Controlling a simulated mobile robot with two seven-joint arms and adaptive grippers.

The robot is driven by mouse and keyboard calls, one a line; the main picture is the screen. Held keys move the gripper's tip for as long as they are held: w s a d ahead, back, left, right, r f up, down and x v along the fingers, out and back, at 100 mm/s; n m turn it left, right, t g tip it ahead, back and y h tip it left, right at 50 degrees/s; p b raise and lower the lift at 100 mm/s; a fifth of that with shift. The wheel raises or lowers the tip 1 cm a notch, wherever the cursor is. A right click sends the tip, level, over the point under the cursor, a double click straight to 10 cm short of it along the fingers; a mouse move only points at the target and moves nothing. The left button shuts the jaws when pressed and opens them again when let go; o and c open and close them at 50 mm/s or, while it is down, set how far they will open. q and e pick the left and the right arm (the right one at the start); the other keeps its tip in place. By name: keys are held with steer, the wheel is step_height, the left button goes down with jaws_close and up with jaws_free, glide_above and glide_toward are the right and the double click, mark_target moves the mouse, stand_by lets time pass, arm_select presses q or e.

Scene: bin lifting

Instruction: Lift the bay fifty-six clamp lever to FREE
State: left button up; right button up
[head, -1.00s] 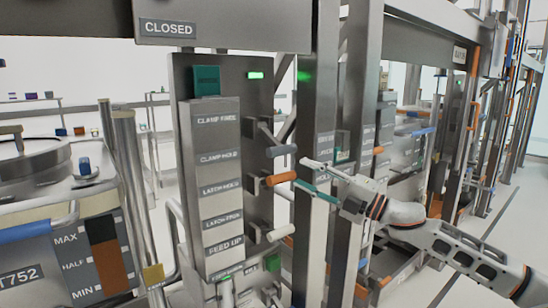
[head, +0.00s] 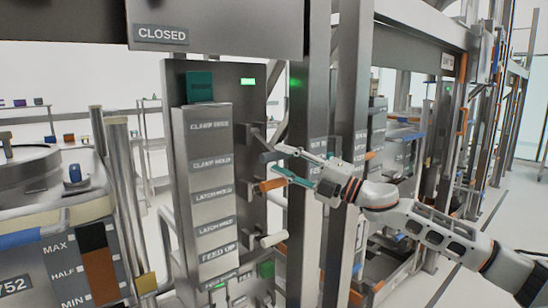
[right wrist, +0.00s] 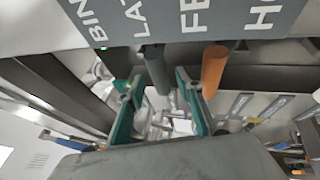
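The grey clamp lever (head: 272,156) sticks out from the right side of the panel, roughly level with the CLAMP HOLD label (head: 211,163) and below CLAMP FREE. My right gripper (head: 284,162) is open at its end. In the right wrist view the grey lever (right wrist: 156,70) lies between the two teal fingers (right wrist: 157,88), with gaps on both sides; contact is not clear. The orange lever (head: 272,184) is just below and shows outside the right finger in the wrist view (right wrist: 213,70). No bay number is readable. My left gripper is out of view.
A white lever (head: 272,239) sits lower on the panel. A steel post (head: 350,100) stands close behind my right gripper. A CLOSED sign (head: 161,34) hangs at upper left. A tank with a level gauge (head: 98,262) is at left. Open floor lies at right.

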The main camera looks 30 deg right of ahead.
mark_target(261, 141)
steer(key=shift+p+x, duration=0.3)
steer(key=shift+x, duration=0.7)
steer(key=shift+w+a+r, duration=0.15)
steer(key=shift+w+a, duration=0.05)
steer(key=shift+w, duration=0.2)
jaws_close()
